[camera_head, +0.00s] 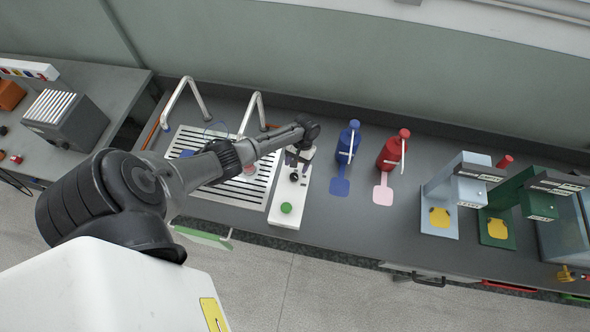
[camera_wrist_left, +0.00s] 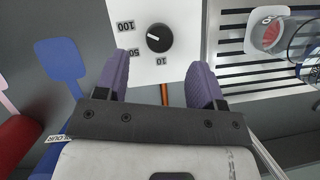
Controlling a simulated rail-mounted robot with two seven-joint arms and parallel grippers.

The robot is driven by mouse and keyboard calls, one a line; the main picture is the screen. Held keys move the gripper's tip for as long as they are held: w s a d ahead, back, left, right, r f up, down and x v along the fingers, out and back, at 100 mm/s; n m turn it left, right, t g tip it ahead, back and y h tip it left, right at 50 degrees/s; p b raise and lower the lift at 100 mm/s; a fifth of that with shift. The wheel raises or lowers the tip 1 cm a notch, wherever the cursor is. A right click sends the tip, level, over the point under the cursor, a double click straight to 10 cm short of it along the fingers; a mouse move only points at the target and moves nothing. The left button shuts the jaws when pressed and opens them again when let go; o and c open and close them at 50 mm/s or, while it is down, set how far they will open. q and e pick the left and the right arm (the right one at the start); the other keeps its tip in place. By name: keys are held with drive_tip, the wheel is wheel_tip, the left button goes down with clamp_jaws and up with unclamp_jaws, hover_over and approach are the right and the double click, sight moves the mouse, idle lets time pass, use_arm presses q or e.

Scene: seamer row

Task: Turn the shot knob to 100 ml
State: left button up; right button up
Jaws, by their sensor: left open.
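The shot knob (camera_wrist_left: 159,38) is a round black dial with a white mark on a white panel, among printed labels 100, 50 and 10. In the left wrist view its mark points left, between 100 and 50. The head view shows the knob (camera_head: 294,177) on a long white unit (camera_head: 288,217) with a green button (camera_head: 287,207). My left gripper (camera_wrist_left: 160,60) has two purple fingers, open and empty. The fingers stand apart in front of the knob, one on each side in the picture. In the head view the left gripper (camera_head: 297,157) hangs over the unit's far part. My right gripper is not in view.
A slotted drip tray (camera_head: 254,193) with two curved taps lies left of the unit. A blue bottle (camera_head: 348,141) and a red bottle (camera_head: 390,154) stand to the right. Further right are a light-blue machine (camera_head: 455,190) and a green machine (camera_head: 507,200).

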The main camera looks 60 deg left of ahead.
use_arm(q)
drive_tip(key=v, duration=0.8)
drive_tip(key=shift+r, duration=0.15)
idle(0.5)
